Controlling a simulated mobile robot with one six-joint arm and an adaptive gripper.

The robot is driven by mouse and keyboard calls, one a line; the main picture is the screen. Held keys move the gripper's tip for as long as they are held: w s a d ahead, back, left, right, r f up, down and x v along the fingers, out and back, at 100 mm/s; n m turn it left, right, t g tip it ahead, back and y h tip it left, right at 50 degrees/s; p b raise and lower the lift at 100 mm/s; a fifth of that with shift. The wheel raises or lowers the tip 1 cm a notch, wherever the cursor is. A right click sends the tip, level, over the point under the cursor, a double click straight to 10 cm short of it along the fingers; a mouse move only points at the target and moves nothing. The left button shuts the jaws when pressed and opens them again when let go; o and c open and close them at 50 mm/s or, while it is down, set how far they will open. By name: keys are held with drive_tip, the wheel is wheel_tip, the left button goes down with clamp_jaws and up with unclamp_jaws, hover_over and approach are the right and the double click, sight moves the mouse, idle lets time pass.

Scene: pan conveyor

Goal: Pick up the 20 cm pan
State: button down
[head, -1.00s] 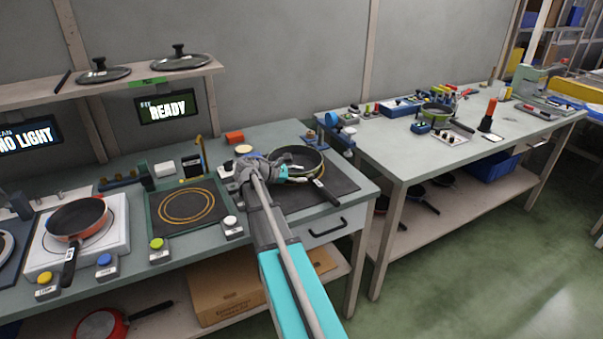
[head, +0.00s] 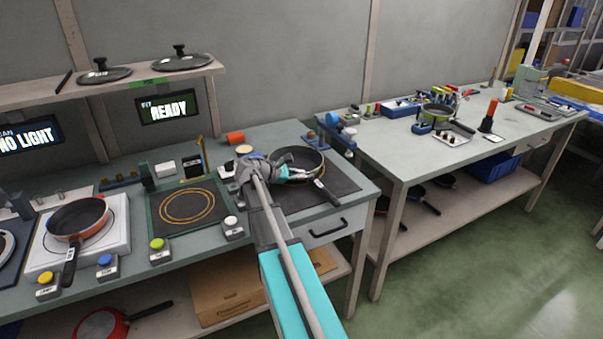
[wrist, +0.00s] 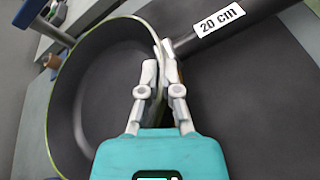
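The 20 cm pan (head: 302,158) is dark with a pale green rim and sits on the dark mat at the right end of the near bench. Its handle, labelled "20 cm", shows in the wrist view (wrist: 222,24). My gripper (head: 301,174) is at the pan's near side, beside the handle. In the wrist view my gripper (wrist: 161,68) straddles the pan wall, one finger inside the pan (wrist: 95,85) and one outside. The fingers are close together and look shut on the rim. I see no clear lift off the mat.
A dark mat (head: 340,184) lies under the pan. A blue stand (head: 335,128) is behind it to the right. Another pan (head: 77,217) sits on a white hob at left. A second bench (head: 400,160) stands right.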

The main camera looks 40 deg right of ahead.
drive_tip(key=shift+r, duration=0.2)
wheel_tip(320, 180, up, 2)
drive_tip(key=shift+r+p, duration=0.1)
drive_tip(key=shift+p, duration=1.1)
drive_tip(key=s+a+r+p, duration=0.8)
drive_tip(key=a+r+p, duration=0.2)
drive_tip(key=a, duration=0.1)
drive_tip(key=shift+s+r+p, duration=0.25)
drive_tip(key=shift+s+p, duration=0.05)
drive_tip(key=shift+s, duration=0.05)
